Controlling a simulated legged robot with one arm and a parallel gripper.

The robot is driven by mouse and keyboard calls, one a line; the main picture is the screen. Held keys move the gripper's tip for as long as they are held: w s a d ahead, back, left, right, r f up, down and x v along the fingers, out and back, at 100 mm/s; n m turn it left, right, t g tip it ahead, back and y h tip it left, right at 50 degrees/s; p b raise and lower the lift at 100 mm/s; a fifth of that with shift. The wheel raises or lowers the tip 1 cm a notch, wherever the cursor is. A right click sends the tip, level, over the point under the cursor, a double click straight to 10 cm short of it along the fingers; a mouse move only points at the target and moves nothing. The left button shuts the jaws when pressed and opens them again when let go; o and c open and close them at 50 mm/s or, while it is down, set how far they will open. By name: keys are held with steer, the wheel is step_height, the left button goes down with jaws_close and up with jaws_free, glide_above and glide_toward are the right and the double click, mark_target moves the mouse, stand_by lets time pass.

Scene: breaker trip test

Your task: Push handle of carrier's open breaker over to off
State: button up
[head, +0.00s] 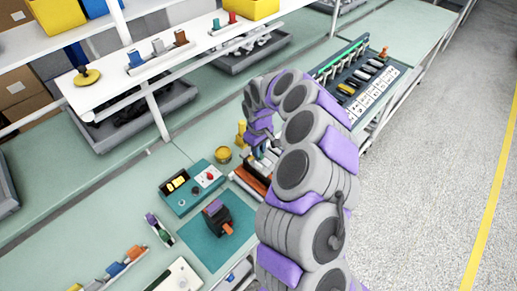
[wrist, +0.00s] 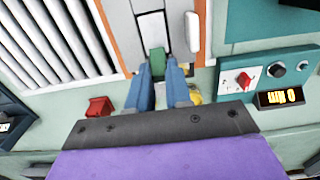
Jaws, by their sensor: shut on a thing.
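The carrier (head: 243,182), orange-edged, stands on the bench in the head view, partly hidden by my arm. Its orange edge also shows in the wrist view (wrist: 109,37). A pale breaker face with a grey slot (wrist: 153,30) is near the top of the wrist view. A green handle-like piece (wrist: 158,62) is at the slot's lower end. My gripper (wrist: 161,72), with blue fingers, is shut on this green piece. In the head view my gripper (head: 260,151) is over the carrier, and the contact there is too small to read.
A teal test box (head: 190,188) with a red knob (wrist: 244,80) stands beside the carrier. A black breaker (head: 216,212) with an orange lever is on a teal mat (head: 190,240). A shelf overhangs the bench's back.

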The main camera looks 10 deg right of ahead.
mark_target(263, 158)
jaws_close()
steer(key=shift+s+d, duration=0.15)
steer(key=shift+s+d+r+t+y+b, duration=0.1)
steer(key=shift+s+d+t+y+b, duration=0.2)
steer(key=shift+t+y+b, duration=0.35)
steer(key=shift+s+d+t+y+b, duration=0.2)
steer(key=shift+s+t+y+b, duration=0.2)
steer(key=shift+t, duration=0.35)
steer(key=t+b, duration=0.1)
steer(key=s+d+t+y+b, duration=0.1)
steer(key=s+t+y+b, duration=0.1)
steer(key=b, duration=0.1)
steer(key=shift+d+f+t, duration=0.2)
steer(key=shift+f+t, duration=0.05)
steer(key=shift+t, duration=0.05)
steer(key=shift+s+d+f+t+y+b, duration=0.15)
steer(key=shift+s+t+y+b, duration=0.15)
steer(key=shift+t+y, duration=0.2)
steer(key=shift+s+d+f+t+y+b, duration=0.15)
steer(key=shift+s+t+y, duration=0.15)
steer(key=shift+t, duration=0.3)
steer(key=shift+s+d+f+t+y+p, duration=0.1)
steer(key=shift+s+t+y+p, duration=0.1)
steer(key=shift+t+y, duration=0.15)
steer(key=shift+s+d+t+y+p, duration=0.1)
steer(key=shift+t+y+p, duration=0.1)
steer(key=shift+t, duration=0.15)
steer(key=shift+f, duration=0.1)
